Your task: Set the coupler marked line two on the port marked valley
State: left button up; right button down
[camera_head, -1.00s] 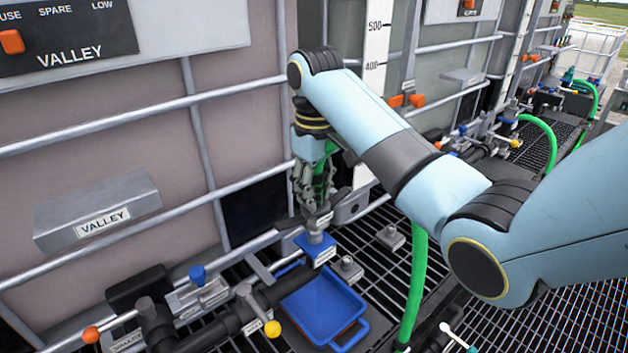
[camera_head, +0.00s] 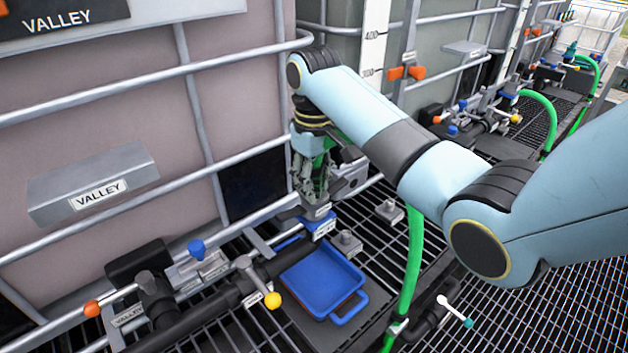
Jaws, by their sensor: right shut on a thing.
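My right gripper (camera_head: 312,190) points down near the middle of the picture, shut on a grey coupler (camera_head: 318,212). The coupler is right above or on a small blue block (camera_head: 319,228) with a white label too small to read. A green hose part shows between the fingers. The port marked valley lies at the lower left, where a white VALLEY tag (camera_head: 129,316) sits on the dark manifold pipe (camera_head: 207,318) beside a dark upright stub (camera_head: 153,284). The gripper is well to its right. My left gripper is out of view.
A blue tray (camera_head: 350,312) lies below the gripper. A yellow-knobbed lever (camera_head: 272,300), a blue knob (camera_head: 197,249) and an orange ball (camera_head: 92,309) stand along the pipe. A green hose (camera_head: 411,270) hangs at the right. Cage bars and a VALLEY plate (camera_head: 97,195) are behind.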

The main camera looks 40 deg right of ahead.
jog(key=c, duration=1)
grip_release()
jog(key=shift+o, duration=0.2)
jog(key=shift+r, duration=0.1)
